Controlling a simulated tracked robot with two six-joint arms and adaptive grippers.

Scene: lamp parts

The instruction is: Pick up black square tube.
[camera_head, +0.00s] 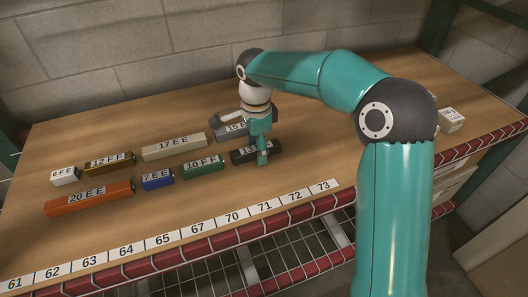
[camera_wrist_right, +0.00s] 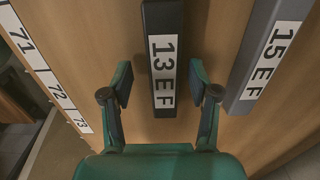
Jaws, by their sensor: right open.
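The black square tube (camera_head: 243,155) lies on the wooden shelf with a white label, partly hidden by my gripper in the head view. In the right wrist view the black square tube (camera_wrist_right: 164,20) shows the label "13 E F". My right gripper (camera_head: 262,157) is over its right end. In the wrist view my right gripper (camera_wrist_right: 161,82) is open, with one finger on each side of the tube and a gap to both sides. Whether the fingertips are level with the tube is hard to tell. My left gripper is not in view.
A grey tube (camera_wrist_right: 262,65) labelled "15 E F" lies beside it. A green block (camera_head: 204,166), blue block (camera_head: 157,179), orange block (camera_head: 88,199), beige block (camera_head: 173,146) and others lie to the left. The numbered front edge (camera_head: 180,236) runs along the shelf.

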